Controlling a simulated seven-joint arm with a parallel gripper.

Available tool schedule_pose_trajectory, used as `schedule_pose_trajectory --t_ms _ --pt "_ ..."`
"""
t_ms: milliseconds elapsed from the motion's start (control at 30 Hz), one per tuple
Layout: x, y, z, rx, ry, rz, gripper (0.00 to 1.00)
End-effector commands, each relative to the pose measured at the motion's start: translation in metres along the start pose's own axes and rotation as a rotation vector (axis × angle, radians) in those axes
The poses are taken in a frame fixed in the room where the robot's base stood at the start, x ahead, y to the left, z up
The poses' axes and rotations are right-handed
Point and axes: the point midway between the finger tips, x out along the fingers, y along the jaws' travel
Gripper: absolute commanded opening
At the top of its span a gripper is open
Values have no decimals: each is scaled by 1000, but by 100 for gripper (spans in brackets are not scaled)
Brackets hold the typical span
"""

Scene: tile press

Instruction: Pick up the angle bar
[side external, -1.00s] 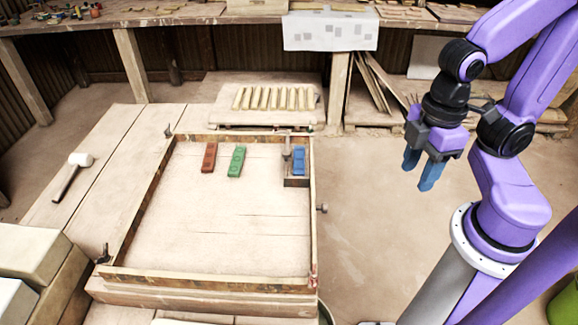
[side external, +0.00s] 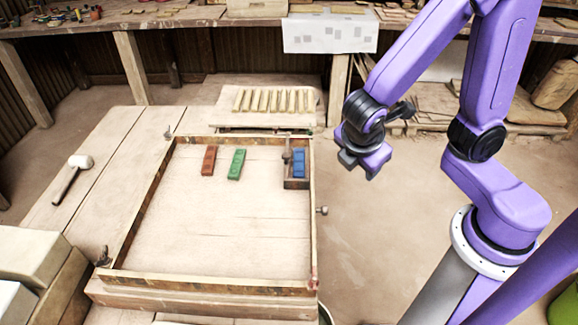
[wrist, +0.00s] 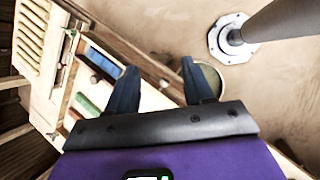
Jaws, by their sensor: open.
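A small dark brown L-shaped piece (side external: 297,184), which looks like the angle bar, lies inside the frame's right side, along the near end of the blue block (side external: 299,162). I cannot make it out clearly in the wrist view, where the blue block (wrist: 103,63) shows left of my fingers. My gripper (wrist: 158,68) is open, its two blue fingers apart with nothing between them.
The wooden frame (side external: 312,235) stands on a low table with a large bare floor inside. A red block (side external: 209,160) and a green block (side external: 236,164) lie inside. A grey post (side external: 287,150) stands by the blue block. A rack of bars (side external: 272,100) lies behind; a mallet (side external: 72,180) lies left.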

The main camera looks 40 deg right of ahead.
Motion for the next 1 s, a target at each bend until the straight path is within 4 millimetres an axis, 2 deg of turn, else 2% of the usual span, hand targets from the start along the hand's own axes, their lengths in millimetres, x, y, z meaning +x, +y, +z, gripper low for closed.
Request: schedule_pose_trajectory --t_ms 100,300,500,600,767,1000 --pt "9 27 -24 -144 -139 94 52" --pt "20 64 -69 -388 -345 248 52" --pt "29 87 -114 -608 -502 376 52" --pt "32 91 -129 -681 -547 416 52" --pt "36 96 -140 -732 -579 446 52" --pt "62 115 -128 -734 -581 444 52"
